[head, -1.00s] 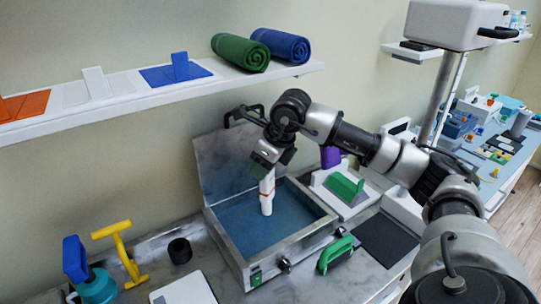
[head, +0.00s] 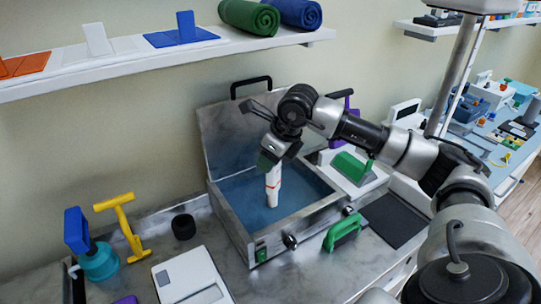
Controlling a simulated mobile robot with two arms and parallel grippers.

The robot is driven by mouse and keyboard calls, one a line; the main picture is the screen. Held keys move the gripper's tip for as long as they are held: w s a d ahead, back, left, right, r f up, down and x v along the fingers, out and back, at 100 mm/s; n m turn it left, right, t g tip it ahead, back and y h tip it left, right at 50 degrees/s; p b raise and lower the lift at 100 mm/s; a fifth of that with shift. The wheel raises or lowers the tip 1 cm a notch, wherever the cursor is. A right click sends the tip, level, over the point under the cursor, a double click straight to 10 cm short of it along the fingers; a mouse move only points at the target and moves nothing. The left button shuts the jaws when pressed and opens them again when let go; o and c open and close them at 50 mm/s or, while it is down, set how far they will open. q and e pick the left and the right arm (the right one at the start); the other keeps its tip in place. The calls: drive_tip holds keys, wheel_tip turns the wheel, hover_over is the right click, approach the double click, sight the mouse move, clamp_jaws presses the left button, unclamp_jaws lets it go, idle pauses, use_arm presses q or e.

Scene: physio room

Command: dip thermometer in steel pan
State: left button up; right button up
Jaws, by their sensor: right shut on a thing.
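The steel pan (head: 243,232) stands on the counter with its lid raised at the back and blue liquid inside. My right gripper (head: 270,164) is over the pan, pointing down and shut on the white thermometer (head: 273,188). The thermometer has red marks and is held nearly upright. Its lower end is inside the pan's opening, at or near the liquid; I cannot tell how deep. My left gripper is not in view.
A green-handled tool (head: 344,231) and a dark mat (head: 395,219) lie right of the pan. A black round cap (head: 183,227), a yellow tool (head: 123,226), a teal pot (head: 98,262) and a white device (head: 190,277) are left. A shelf (head: 110,72) with rolled towels (head: 248,16) hangs above.

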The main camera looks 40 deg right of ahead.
sight(270, 177)
drive_tip(key=shift+f+b, duration=2.4)
drive_tip(key=shift+f, duration=0.6)
idle(1.2)
drive_tip(key=shift+r+p, duration=4.1)
drive_tip(key=shift+r, duration=2)
drive_tip(key=shift+f, duration=0.1)
